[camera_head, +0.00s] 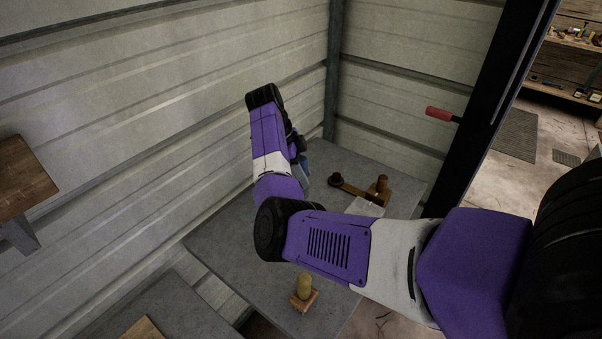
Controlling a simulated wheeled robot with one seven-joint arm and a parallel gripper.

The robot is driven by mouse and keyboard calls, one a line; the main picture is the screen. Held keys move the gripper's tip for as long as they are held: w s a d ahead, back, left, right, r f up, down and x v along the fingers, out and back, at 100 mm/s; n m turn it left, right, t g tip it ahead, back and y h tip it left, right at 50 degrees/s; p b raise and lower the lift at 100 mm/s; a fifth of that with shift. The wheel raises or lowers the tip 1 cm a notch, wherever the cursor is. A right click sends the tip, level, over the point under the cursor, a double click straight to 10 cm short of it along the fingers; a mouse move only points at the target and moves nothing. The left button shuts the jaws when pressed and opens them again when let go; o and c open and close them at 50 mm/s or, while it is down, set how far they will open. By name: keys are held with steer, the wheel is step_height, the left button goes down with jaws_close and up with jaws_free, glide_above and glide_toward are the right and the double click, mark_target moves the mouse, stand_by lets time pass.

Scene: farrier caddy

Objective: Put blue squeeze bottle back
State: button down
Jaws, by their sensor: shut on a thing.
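My gripper (300,158) is mostly hidden behind my own purple and white forearm, above the far part of the grey table. It is shut on the blue squeeze bottle (306,174). Only a small blue-grey piece of the bottle shows, just right of the forearm. Its tilt and whether it touches the table cannot be told.
The grey table (225,236) stands against corrugated metal walls. To the right lie a dark round-ended tool (350,188) and a wooden piece with a knob (381,187). A pale block (364,206) is close by.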

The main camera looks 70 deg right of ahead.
mark_target(303, 191)
steer(key=shift+w, duration=0.1)
steer(key=shift+f+b, duration=2.25)
steer(key=shift+f, duration=0.7)
steer(key=shift+f+b, duration=0.35)
steer(key=shift+f, duration=0.15)
steer(key=c, duration=0.9)
jaws_free()
steer(key=shift+c, duration=0.2)
steer(key=b+v, duration=0.1)
steer(key=v, duration=0.6)
steer(key=shift+r, duration=0.4)
steer(key=shift+w+r, duration=0.1)
steer(key=shift+p+v, duration=1.65)
steer(key=shift+v, duration=0.5)
